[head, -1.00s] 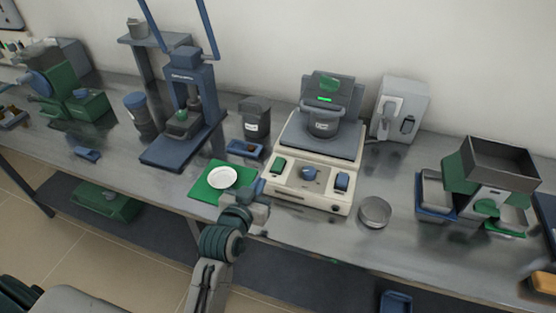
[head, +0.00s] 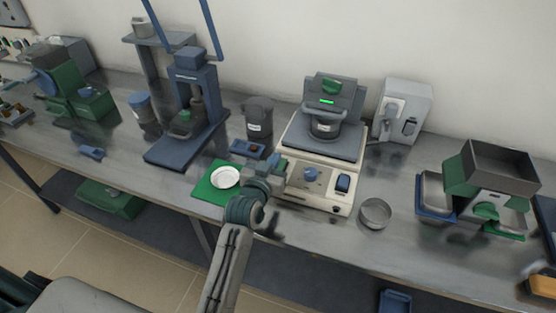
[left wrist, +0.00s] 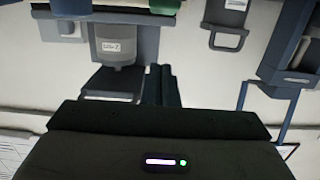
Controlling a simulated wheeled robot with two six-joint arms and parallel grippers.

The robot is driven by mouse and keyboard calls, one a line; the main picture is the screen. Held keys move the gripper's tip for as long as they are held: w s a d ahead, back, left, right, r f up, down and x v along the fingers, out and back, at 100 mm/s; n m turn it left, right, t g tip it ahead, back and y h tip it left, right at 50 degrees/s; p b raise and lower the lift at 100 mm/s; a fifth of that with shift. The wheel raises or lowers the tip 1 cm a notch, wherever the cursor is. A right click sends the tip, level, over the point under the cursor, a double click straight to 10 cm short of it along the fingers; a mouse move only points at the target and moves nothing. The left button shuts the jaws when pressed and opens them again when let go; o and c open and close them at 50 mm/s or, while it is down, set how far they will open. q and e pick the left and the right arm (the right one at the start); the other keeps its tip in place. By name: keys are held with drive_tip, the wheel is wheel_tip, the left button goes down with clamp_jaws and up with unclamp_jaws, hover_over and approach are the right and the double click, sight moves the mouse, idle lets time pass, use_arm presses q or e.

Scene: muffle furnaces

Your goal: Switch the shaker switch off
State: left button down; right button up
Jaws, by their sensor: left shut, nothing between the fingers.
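The shaker (head: 318,195) is a cream box with a grey top plate, carrying a dark jar (head: 325,124) in a clamp. My left gripper (head: 279,166) is shut and empty at the left end of this panel. It covers the place of the green rocker switch, so I cannot see that switch's position or whether the fingers touch it. The left wrist view does not clearly show the fingertips or the panel. My right gripper is not in view.
A white dish (head: 226,177) on a green mat (head: 203,190) lies left of my gripper. A round metal pan (head: 375,213) stands right of the shaker. A blue press (head: 190,115) and a dark lidded jar (head: 257,120) stand behind to the left.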

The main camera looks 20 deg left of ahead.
use_arm(q)
drive_tip(key=shift+w, duration=1.1)
drive_tip(key=shift+w+f+p, duration=0.25)
drive_tip(key=shift+f, duration=0.4)
drive_tip(key=shift+w+f+p, duration=0.2)
drive_tip(key=shift+f, duration=1.3)
